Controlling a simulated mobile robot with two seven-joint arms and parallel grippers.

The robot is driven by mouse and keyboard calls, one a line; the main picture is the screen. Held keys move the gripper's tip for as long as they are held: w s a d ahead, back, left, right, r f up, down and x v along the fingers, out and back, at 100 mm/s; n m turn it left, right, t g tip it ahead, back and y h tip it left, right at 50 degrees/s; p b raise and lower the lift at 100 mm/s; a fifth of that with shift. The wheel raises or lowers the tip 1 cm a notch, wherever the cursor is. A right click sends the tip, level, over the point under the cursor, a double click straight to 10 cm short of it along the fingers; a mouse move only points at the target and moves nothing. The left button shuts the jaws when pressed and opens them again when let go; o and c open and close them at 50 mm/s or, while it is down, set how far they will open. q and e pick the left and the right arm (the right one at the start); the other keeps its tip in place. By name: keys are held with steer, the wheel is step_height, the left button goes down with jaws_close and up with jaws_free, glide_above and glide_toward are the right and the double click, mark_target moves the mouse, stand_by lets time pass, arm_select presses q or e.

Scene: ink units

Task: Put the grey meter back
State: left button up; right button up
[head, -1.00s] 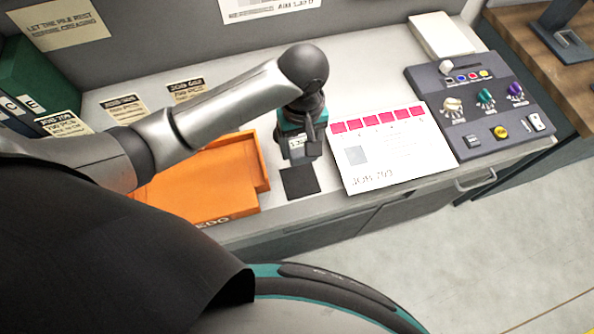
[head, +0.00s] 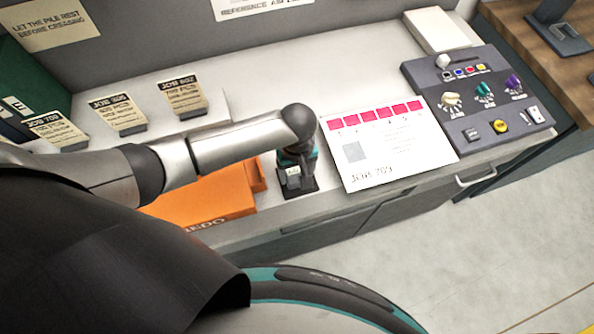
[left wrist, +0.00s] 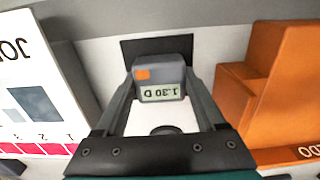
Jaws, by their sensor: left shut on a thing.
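In the left wrist view the pad (left wrist: 130,48) shows behind the meter. I cannot tell whether the meter touches the pad. My right gripper is not in view.
An orange tray (head: 215,200) lies close left of the pad. A printed job sheet (head: 385,150) lies close to its right, and a control panel (head: 480,100) with knobs stands beyond. Job cards (head: 118,113) stand at the back left. The counter's front edge is near.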

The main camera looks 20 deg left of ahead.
mark_target(297, 173)
arm_select(q)
steer(key=o, duration=1)
steer(key=shift+f, duration=0.15)
steer(key=shift+c, duration=0.2)
steer(key=o, duration=0.4)
steer(key=shift+o, duration=0.2)
step_height(297, 173, up, 12)
steer(key=p, duration=0.2)
steer(key=shift+r, duration=0.2)
